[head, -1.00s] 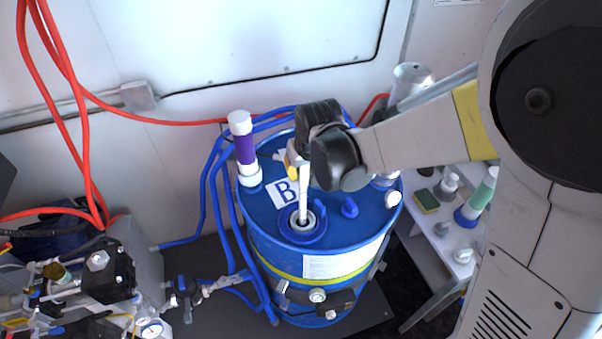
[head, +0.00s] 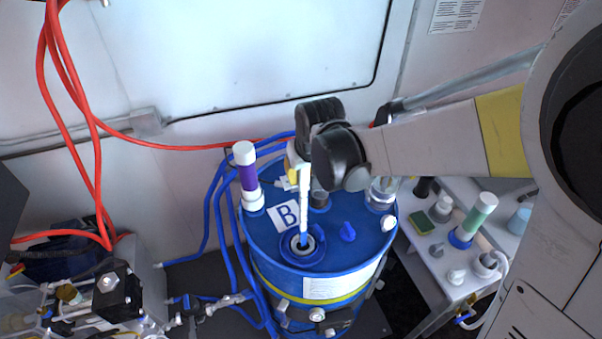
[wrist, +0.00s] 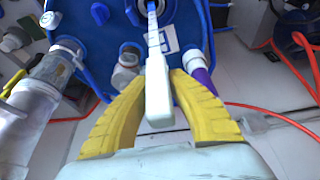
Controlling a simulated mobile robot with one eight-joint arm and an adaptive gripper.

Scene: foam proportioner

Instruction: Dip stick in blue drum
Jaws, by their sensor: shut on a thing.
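The blue drum (head: 315,255) stands upright with a "B" label on its lid; it also fills the top of the wrist view (wrist: 185,50). My gripper (head: 297,160) is above the lid, and its yellow fingers (wrist: 157,78) are shut on the upper part of the white stick (head: 304,205). The stick (wrist: 154,40) hangs nearly upright over the ringed opening (head: 302,247) near the lid's front. Its lower end meets the opening in the head view; whether the tip is inside is hard to tell.
A purple and white tube (head: 247,175) stands on the lid's left. A blue knob (head: 347,232) and white cap (head: 388,223) are on its right. Blue hoses (head: 222,200) run down the left side. A side table (head: 440,255) with several fittings stands right.

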